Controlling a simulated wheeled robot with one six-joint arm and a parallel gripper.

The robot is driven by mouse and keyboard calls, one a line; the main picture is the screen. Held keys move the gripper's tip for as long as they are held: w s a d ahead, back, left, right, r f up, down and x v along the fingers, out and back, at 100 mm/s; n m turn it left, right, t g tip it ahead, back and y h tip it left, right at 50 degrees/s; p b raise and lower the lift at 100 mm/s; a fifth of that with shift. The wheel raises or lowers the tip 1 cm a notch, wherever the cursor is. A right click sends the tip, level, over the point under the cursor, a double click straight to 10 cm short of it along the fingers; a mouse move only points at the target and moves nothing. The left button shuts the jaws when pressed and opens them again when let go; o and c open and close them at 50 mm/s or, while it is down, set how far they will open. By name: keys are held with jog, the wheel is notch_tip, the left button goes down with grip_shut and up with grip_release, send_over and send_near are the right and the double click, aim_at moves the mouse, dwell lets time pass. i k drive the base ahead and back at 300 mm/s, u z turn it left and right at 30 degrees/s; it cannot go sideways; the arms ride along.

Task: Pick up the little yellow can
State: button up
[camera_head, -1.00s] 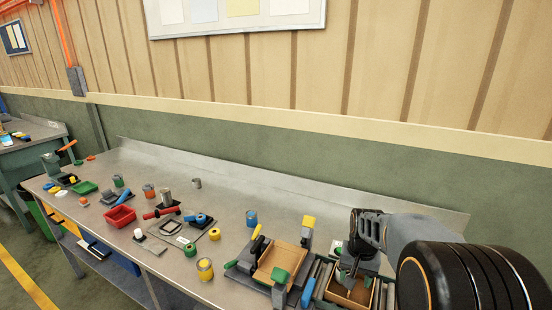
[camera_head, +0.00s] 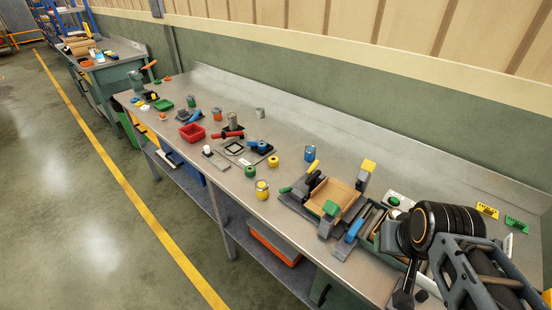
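The little yellow can (camera_head: 262,190) stands upright near the front edge of the long metal bench, left of the wooden-tray fixture. It has a grey top and nothing touches it. My gripper (camera_head: 407,292) is at the lower right, by the front of the bench, well to the right of the can. It is small and dark, partly hidden by my arm, and I cannot make out its finger gap. The can is clear of it.
A green ring (camera_head: 250,171), a yellow ring (camera_head: 272,162) and a blue can (camera_head: 310,153) stand near the yellow can. A fixture with a wooden tray (camera_head: 334,193) lies between can and gripper. A red bin (camera_head: 192,132) is further left. Floor is free in front.

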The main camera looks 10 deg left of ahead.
aim_at(261, 186)
jog(key=u, duration=1.95)
jog(key=i, duration=0.55)
jog(key=u, duration=0.7)
